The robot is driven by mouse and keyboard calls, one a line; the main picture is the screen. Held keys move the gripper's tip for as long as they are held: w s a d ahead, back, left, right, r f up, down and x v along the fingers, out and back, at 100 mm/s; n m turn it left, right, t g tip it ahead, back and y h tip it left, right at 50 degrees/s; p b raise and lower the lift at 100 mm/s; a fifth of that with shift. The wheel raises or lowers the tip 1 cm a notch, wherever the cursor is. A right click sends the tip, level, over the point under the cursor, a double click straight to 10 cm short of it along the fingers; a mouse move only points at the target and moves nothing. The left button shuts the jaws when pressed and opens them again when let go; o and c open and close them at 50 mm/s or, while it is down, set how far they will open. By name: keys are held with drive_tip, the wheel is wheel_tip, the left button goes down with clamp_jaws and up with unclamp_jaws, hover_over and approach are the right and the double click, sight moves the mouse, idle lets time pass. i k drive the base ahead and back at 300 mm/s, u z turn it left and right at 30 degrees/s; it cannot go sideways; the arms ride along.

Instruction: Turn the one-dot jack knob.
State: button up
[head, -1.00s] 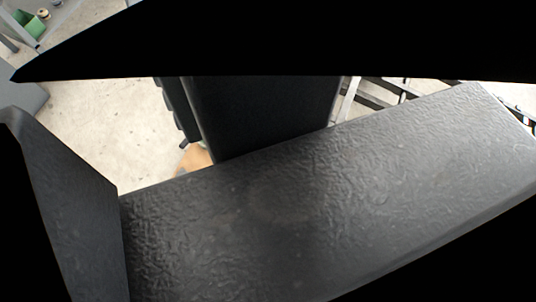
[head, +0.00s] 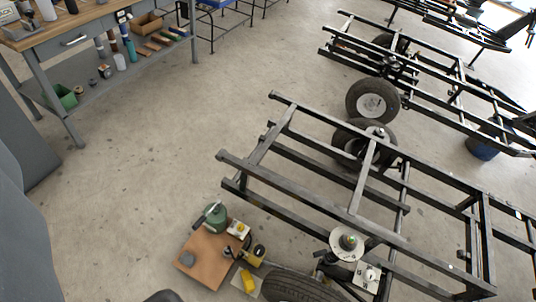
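I cannot make out a knob marked with one dot; any dot marks are too small to read. I cannot tell which part is the jack. My gripper's fingers are not in view.
The near black metal trailer frame (head: 325,215) fills the lower right, with a second frame (head: 440,90) and wheel (head: 373,100) behind. A wooden workbench (head: 85,30) stands upper left. Concrete floor between bench and frames is clear. A dark grey form fills the left edge.

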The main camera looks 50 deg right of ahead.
sight(259, 250)
drive_tip(key=k, duration=2.3)
drive_tip(key=z, duration=0.8)
drive_tip(key=i, duration=1)
drive_tip(key=u, duration=0.05)
